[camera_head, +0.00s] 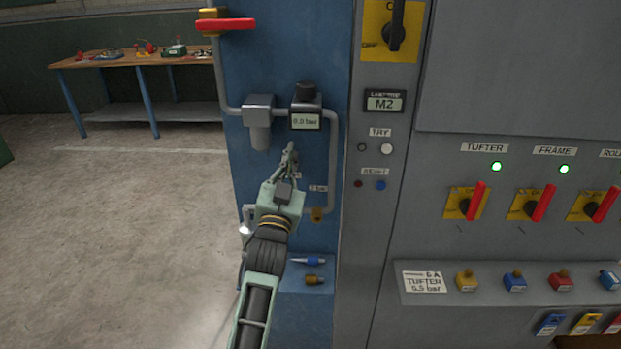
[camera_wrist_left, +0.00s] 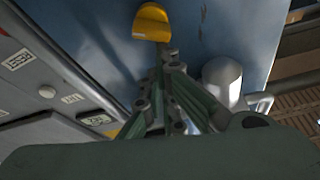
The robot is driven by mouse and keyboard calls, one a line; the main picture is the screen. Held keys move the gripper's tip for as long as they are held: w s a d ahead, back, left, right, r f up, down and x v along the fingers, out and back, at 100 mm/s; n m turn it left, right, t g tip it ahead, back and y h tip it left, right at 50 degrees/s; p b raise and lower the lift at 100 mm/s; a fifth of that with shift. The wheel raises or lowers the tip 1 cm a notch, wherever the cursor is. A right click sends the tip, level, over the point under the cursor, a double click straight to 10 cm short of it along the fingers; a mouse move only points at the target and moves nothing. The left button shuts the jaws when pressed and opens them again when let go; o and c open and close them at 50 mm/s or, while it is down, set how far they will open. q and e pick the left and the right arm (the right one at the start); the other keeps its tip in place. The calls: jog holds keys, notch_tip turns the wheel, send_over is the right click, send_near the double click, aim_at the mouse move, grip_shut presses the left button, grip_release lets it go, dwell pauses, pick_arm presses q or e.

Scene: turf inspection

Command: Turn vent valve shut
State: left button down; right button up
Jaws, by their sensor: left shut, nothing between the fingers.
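My left gripper (camera_head: 291,150) is shut and empty in front of the blue panel (camera_head: 285,55), just below the grey pressure unit. In the left wrist view its closed fingers (camera_wrist_left: 165,55) point at the panel, close to a yellow rounded part (camera_wrist_left: 150,22) that may be the vent valve's handle. I cannot tell whether they touch. In the head view my gripper and arm hide part of the panel there. A valve with a red lever (camera_head: 226,25) lies level at the panel's top. My right gripper is not in view.
A grey filter (camera_head: 259,120) and a gauge reading about 6.9 bar (camera_head: 305,121) stand out above my gripper. A grey cabinet with red switches (camera_head: 541,203) is to the right. A workbench (camera_head: 140,60) stands far left, with open floor before it.

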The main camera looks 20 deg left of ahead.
pick_arm(q)
jog(key=shift+a+f, duration=0.1)
jog(key=shift+a, duration=0.15)
jog(key=shift+s+a, duration=0.1)
jog(key=shift+a, duration=0.15)
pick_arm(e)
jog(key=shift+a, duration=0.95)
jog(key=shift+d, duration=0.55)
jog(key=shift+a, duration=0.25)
pick_arm(q)
jog(key=shift+s, duration=0.1)
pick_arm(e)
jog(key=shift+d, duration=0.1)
